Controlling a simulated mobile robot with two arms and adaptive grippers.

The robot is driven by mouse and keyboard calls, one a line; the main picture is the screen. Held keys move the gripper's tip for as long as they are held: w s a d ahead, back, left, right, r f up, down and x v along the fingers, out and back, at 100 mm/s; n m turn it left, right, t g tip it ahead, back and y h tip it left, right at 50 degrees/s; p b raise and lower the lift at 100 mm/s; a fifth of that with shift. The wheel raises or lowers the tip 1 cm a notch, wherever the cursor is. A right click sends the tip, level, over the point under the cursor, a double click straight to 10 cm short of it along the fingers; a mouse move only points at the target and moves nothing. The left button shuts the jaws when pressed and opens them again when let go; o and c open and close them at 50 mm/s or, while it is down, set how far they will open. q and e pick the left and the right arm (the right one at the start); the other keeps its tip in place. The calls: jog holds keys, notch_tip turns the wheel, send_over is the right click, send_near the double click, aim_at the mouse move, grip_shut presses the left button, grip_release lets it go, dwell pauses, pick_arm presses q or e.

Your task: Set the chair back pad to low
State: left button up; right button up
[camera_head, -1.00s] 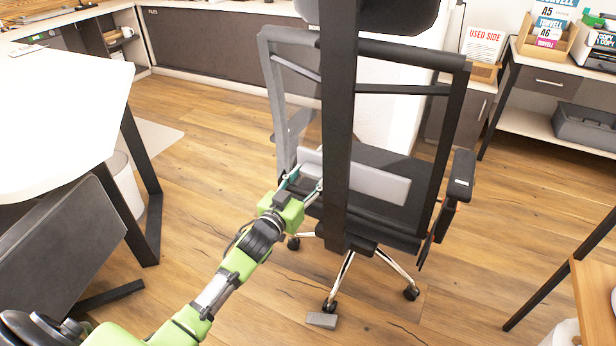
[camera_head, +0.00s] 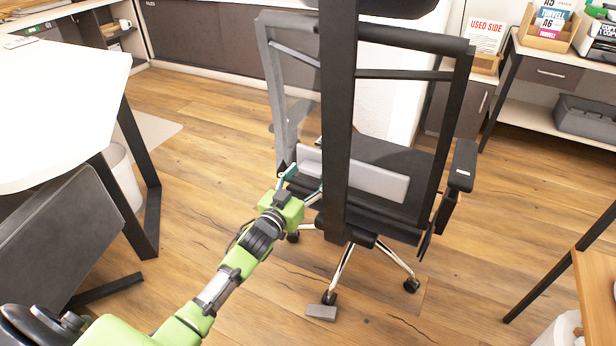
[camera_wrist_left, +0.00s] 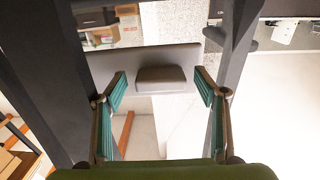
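The office chair (camera_head: 338,120) stands with the rear of its backrest toward me. Its grey back pad (camera_head: 378,180) is a horizontal bar low on the backrest, just above seat level and partly hidden by the dark central post. In the left wrist view the pad (camera_wrist_left: 115,62) spans between the frame bars, with a raised grip block (camera_wrist_left: 160,79) in its middle. My left gripper (camera_head: 302,184) is at the left part of the pad. My right gripper is not in view.
A white desk (camera_head: 60,110) with a dark panel stands at the left. A shelf unit (camera_head: 560,75) with paper boxes is at the upper right. A table leg (camera_head: 560,265) shows at the lower right. The wooden floor around the chair is mostly clear.

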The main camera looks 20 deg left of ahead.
pick_arm(q)
jog(key=shift+s+r, duration=0.1)
jog(key=shift+s, duration=0.05)
jog(key=s, duration=1.1)
jog(key=shift+s+a, duration=0.3)
jog(key=shift+s, duration=0.05)
